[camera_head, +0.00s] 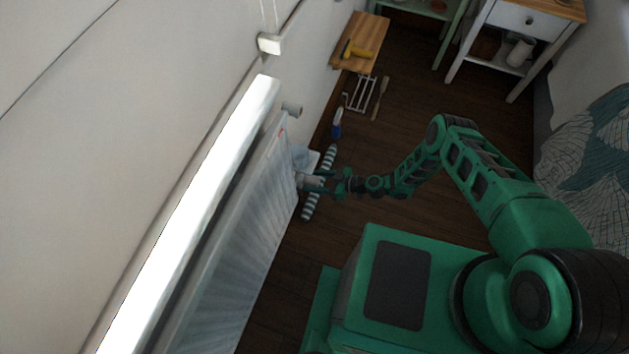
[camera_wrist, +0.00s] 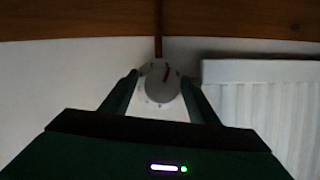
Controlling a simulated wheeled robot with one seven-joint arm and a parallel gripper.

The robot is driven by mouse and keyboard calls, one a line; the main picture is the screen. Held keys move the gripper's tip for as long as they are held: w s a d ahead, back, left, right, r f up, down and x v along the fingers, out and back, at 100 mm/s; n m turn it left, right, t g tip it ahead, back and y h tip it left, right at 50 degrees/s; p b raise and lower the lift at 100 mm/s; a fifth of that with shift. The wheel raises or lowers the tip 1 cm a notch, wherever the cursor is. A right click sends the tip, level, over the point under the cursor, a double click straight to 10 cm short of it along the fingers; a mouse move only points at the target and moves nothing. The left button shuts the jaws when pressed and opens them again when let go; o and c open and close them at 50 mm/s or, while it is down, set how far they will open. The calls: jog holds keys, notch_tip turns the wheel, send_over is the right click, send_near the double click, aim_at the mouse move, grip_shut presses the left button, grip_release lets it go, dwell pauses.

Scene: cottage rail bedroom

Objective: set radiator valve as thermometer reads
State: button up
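The radiator valve is a round white dial (camera_wrist: 162,88) with a red pointer mark near its top and small dark marks around its face. In the wrist view my gripper (camera_wrist: 160,78) has one finger on each side of the dial, with a narrow gap at the left; contact at the right is unclear. In the head view my gripper (camera_head: 312,182) is at the side of the white radiator (camera_head: 240,235), where its fingers partly hide the valve. I cannot make out a thermometer or its reading in either view.
A striped roll (camera_head: 319,182) lies on the floor beneath my gripper. Beyond it are a blue-handled tool (camera_head: 337,124), a metal rack (camera_head: 360,92) and a wooden stool (camera_head: 366,38) with a yellow-handled tool. A white side table (camera_head: 520,40) stands at back right.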

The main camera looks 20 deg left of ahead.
jog(key=shift+d, duration=0.1)
jog(key=v, duration=1)
jog(key=shift+d, duration=0.25)
jog(key=shift+w+r, duration=0.1)
jog(key=shift+r, duration=0.1)
